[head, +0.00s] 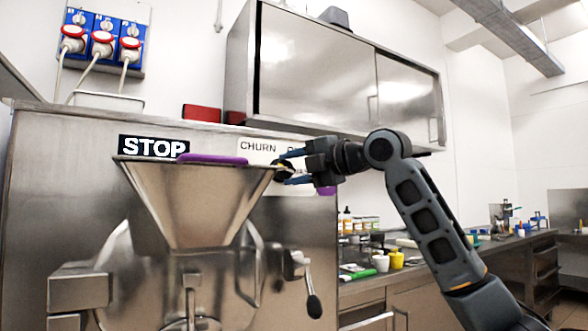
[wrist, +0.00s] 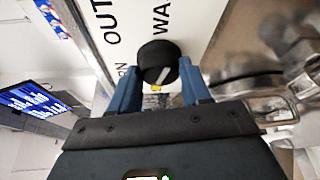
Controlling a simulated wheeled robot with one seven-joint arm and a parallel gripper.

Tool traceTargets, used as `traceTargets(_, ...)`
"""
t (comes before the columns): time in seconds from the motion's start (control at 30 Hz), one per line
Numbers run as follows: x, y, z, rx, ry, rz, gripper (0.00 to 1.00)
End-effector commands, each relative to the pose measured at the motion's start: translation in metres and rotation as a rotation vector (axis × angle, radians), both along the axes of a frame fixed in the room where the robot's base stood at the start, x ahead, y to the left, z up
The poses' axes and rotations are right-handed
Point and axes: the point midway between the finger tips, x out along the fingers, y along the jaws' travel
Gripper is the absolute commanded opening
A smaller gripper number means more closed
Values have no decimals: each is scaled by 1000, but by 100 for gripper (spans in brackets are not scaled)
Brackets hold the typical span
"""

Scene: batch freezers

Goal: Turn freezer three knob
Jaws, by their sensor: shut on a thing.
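A black round knob (wrist: 157,56) with a pale pointer line sits on a white label panel (wrist: 211,17) in the wrist view. My gripper (wrist: 158,68) has one blue finger on each side of the knob and is shut on it. In the head view the knob (head: 281,167) is a small dark shape at the right of the freezer front (head: 60,150), partly hidden behind the hopper rim. My gripper (head: 288,167) reaches it from the right. The letters "CHURN" show above the knob. The pointer leans toward the upper right in the wrist view.
A steel hopper (head: 190,200) with a purple piece (head: 212,159) on its rim stands before the freezer, left of my gripper. A black-handled lever (head: 313,300) hangs below. A steel wall cabinet (head: 320,75) is above. A counter with bottles and cups (head: 397,260) lies behind my arm.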

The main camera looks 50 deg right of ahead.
Motion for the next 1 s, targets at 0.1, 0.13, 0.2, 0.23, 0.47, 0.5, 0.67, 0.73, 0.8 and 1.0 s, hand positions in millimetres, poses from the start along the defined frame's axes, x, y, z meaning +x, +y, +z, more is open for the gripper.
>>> traceTargets(0.1,1,1,1,-89,29,1,17)
traceTargets(0.13,1,1,1,-108,35,1,17)
traceTargets(0.2,1,1,2,-151,47,1,17)
traceTargets(0.23,1,1,2,-169,51,1,17)
traceTargets(0.47,1,2,2,-262,78,1,17)
traceTargets(0.5,1,2,2,-273,82,1,17)
traceTargets(0.67,1,2,2,-299,89,1,17)
traceTargets(0.73,1,2,2,-304,91,1,17)
traceTargets(0.8,1,2,2,-306,92,1,17)
traceTargets(1.0,1,2,2,-306,91,0,17)
